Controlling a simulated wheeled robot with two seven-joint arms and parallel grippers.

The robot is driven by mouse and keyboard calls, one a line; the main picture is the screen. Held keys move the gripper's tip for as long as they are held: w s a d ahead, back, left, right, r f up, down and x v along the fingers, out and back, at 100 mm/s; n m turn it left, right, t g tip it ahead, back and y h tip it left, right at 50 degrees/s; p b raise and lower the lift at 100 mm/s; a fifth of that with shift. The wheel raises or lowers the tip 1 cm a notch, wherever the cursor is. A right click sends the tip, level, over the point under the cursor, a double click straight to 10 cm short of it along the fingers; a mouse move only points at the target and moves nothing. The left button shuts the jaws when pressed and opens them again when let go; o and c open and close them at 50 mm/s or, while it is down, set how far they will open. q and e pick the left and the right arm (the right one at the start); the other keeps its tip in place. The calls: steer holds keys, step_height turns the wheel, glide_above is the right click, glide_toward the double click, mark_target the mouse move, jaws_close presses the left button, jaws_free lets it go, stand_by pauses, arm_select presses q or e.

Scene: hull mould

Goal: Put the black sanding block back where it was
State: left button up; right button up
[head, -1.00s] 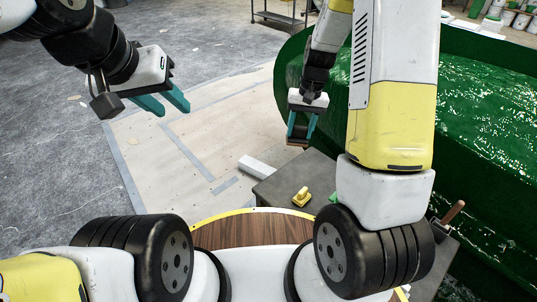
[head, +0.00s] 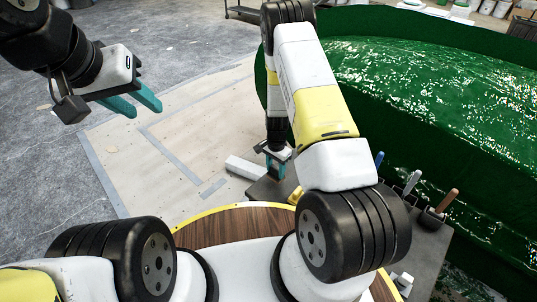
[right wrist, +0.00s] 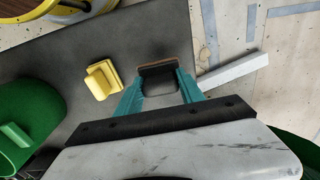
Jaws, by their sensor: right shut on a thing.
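My right gripper (head: 276,168) is low over the near left end of the dark grey table. In the right wrist view, its teal fingers (right wrist: 159,92) are shut on the black sanding block (right wrist: 158,84), which has a brown face along its far edge. In that view the block is over the grey tabletop (right wrist: 190,30); I cannot tell whether it touches it. In the head view I cannot make out the block clearly. My left gripper (head: 133,102) is open and empty, raised over the floor at the left.
A yellow sanding block (right wrist: 101,82) lies beside the held block. A green block-like thing (right wrist: 25,125) is further left. A white bar (head: 245,168) lies beyond the table edge. Tools with handles (head: 447,202) stand at the table's right, beside the green hull mould (head: 430,90).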

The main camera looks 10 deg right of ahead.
mark_target(275, 174)
steer(key=shift+f, duration=1.85)
steer(key=shift+f, duration=0.2)
steer(key=o, duration=1.2)
